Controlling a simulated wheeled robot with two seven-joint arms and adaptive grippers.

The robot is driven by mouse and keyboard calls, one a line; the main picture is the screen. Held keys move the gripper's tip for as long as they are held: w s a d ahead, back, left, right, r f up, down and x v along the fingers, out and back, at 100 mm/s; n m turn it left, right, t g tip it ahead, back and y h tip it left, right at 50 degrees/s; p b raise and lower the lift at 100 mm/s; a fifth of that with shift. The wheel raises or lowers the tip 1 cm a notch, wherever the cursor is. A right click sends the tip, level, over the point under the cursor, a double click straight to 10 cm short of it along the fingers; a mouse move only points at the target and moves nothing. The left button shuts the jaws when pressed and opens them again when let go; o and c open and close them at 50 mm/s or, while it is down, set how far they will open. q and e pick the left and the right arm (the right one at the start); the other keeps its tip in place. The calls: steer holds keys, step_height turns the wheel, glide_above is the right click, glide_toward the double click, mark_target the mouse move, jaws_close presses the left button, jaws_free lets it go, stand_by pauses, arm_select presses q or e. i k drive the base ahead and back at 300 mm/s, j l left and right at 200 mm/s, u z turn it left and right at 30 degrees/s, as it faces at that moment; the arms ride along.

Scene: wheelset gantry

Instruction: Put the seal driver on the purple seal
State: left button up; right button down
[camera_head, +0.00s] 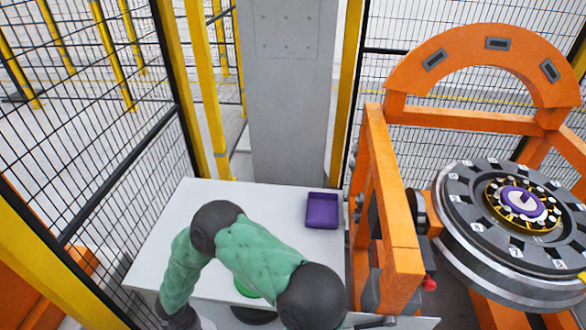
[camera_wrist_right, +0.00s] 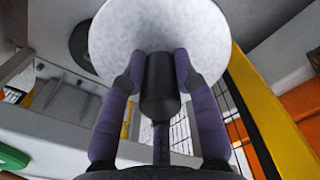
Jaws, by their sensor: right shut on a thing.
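The purple seal (camera_head: 521,200) sits at the centre of the wheel hub on the right side of the head view, ringed by a yellow and black part. My right gripper (camera_wrist_right: 160,68) shows in the right wrist view, its purple fingers shut on the dark handle of the seal driver. The seal driver's broad pale disc (camera_wrist_right: 158,28) is beyond the fingertips and looks clear of any surface. I cannot make out the driver or the right gripper in the head view. My left gripper is not in view.
An orange gantry (camera_head: 383,200) stands between the table and the wheel (camera_head: 505,240). Fence panels and a grey column (camera_head: 290,100) are behind.

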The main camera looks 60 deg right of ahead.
mark_target(523, 200)
steer(key=k+l, duration=0.1)
steer(key=k, duration=1.35)
steer(key=k+z, duration=0.2)
steer(key=z, duration=0.25)
steer(key=k+l+z, duration=0.2)
steer(key=z, duration=0.2)
steer(key=k+l+z, duration=0.2)
steer(key=z, duration=0.25)
